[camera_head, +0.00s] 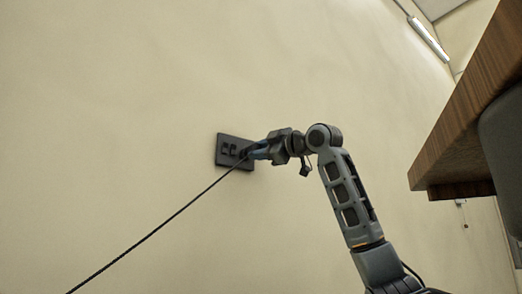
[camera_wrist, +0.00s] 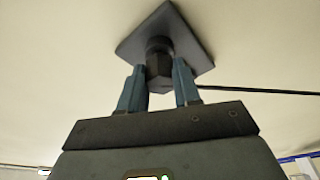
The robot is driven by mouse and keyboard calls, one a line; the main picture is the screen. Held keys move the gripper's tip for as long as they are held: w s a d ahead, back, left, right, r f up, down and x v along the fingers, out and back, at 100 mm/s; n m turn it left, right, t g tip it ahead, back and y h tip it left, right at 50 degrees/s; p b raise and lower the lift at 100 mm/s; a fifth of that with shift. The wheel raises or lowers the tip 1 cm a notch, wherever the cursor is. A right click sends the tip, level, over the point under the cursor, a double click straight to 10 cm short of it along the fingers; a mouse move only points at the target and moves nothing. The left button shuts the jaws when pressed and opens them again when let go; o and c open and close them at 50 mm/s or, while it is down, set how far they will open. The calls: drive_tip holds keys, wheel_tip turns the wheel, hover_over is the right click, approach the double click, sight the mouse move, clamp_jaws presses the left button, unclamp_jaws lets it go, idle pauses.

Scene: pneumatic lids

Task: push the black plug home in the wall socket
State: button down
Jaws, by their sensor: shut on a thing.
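The wall socket is a dark plate (camera_head: 224,152) on the beige wall, near the middle of the head view. It also shows tilted at the top of the wrist view (camera_wrist: 190,35). My gripper (camera_head: 252,153) is at the plate's right part, its blue fingers pointing to the wall. In the wrist view my gripper (camera_wrist: 158,75) has a finger on each side of the black plug (camera_wrist: 158,66) and is shut on it. The plug lines up with the plate's face. I cannot tell how deep it sits. In the head view the fingers mostly hide it.
A black cord (camera_head: 150,229) runs from the plug down to the lower left, and it crosses to the right in the wrist view (camera_wrist: 250,91). A wooden tabletop edge (camera_head: 470,115) juts in at the right. The wall around the plate is clear.

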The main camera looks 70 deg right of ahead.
drive_tip(key=shift+w+d, duration=0.2)
drive_tip(key=shift+w, duration=0.2)
drive_tip(key=c, duration=0.7)
unclamp_jaws()
drive_tip(key=shift+b+v, duration=1)
drive_tip(key=shift+v, duration=2.5)
drive_tip(key=shift+b+v, duration=1.2)
drive_tip(key=shift+v, duration=2.7)
drive_tip(key=shift+d, duration=0.1)
